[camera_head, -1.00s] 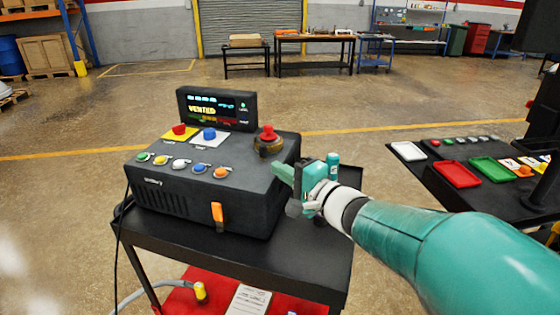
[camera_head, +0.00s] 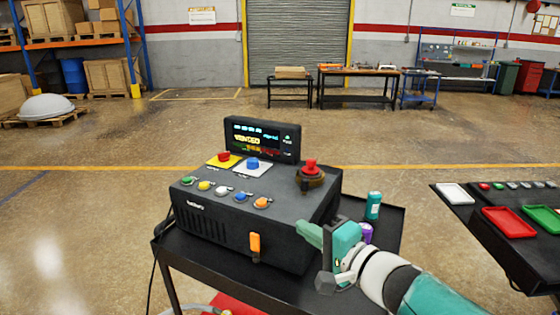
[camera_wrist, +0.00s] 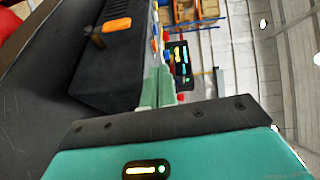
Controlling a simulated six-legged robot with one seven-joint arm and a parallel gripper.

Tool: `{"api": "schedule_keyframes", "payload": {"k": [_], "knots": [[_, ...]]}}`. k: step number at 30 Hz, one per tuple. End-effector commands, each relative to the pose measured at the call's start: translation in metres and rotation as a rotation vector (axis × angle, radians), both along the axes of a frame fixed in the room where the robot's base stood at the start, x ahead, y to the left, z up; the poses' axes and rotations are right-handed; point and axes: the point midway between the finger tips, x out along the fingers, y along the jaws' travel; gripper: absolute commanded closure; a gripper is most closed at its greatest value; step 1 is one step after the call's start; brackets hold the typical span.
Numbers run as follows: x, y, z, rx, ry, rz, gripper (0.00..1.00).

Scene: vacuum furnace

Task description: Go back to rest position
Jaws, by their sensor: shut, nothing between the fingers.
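My gripper (camera_head: 312,236) is at the right front side of the black control box (camera_head: 225,232), with its green fingers pointing toward the box's side. In the wrist view the fingers (camera_wrist: 158,88) lie together with nothing held. I cannot tell whether the fingertips touch the box. The box carries a red button (camera_head: 223,156), a blue button (camera_head: 253,163), a red mushroom knob (camera_head: 311,166), a row of several coloured buttons and an orange lever (camera_head: 254,243) on its front. The lit display (camera_head: 262,138) stands behind it.
The box stands on a black cart (camera_head: 388,222). A teal can (camera_head: 374,205) and a purple can (camera_head: 366,232) stand close behind my gripper. A black table with red (camera_head: 508,222) and green trays is at the right. Open floor lies beyond.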

Motion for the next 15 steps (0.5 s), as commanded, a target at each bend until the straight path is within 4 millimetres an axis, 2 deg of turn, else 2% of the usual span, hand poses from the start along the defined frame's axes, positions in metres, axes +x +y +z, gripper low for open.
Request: {"api": "schedule_keyframes", "payload": {"k": [3,7,11,15], "knots": [[-0.024,0.024,-0.010,-0.131,0.038,0.127,1.00],[-0.053,0.040,-0.029,-0.302,0.095,0.252,1.00],[-0.081,0.043,-0.048,-0.487,0.153,0.346,1.00],[-0.106,0.033,-0.068,-0.700,0.213,0.411,1.00]]}}
